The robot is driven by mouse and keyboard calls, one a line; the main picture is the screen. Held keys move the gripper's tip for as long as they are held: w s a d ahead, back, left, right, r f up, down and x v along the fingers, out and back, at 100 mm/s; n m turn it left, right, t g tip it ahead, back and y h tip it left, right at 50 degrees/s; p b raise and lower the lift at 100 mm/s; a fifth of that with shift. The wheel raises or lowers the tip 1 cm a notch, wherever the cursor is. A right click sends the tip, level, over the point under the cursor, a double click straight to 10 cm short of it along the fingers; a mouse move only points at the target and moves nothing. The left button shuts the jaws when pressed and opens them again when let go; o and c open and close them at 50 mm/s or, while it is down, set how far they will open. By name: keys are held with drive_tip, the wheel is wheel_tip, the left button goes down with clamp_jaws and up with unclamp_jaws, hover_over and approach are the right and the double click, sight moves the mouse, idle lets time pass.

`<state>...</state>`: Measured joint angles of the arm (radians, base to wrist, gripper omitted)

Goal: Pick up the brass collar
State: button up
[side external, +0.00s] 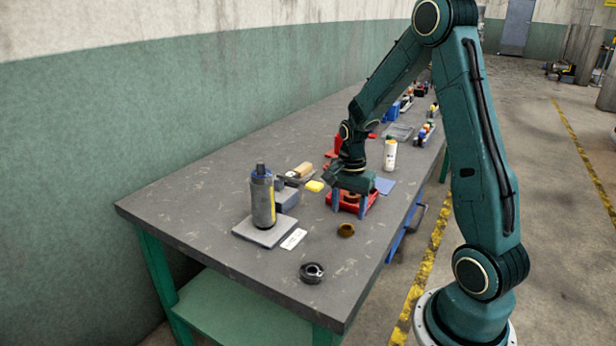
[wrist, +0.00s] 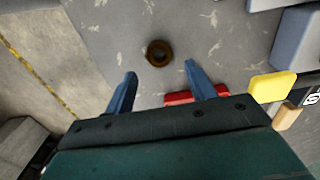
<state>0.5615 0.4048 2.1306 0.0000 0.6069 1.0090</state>
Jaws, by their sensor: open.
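The brass collar (side external: 346,230) is a small brown-gold ring lying flat on the grey table in the side view. It also shows in the wrist view (wrist: 159,53), ahead of and between my fingertips, with its dark hole facing up. My gripper (side external: 349,207) hangs over the red tray behind the collar in the side view. In the wrist view its two blue fingers (wrist: 161,76) are spread apart with nothing between them. The collar is apart from both fingers.
The red tray (side external: 371,203) sits beneath my gripper. A dark ring (side external: 312,273) lies nearer the front edge. A grey bottle (side external: 262,198) stands on a plate to the left, beside a white label (side external: 293,239). A yellow block (side external: 314,186) is nearby. Table around the collar is clear.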

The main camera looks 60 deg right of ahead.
sight(344, 227)
drive_tip(key=shift+f, duration=0.1)
drive_tip(key=shift+f, duration=2.5)
drive_tip(key=shift+c, duration=0.4)
drive_tip(key=c, duration=1)
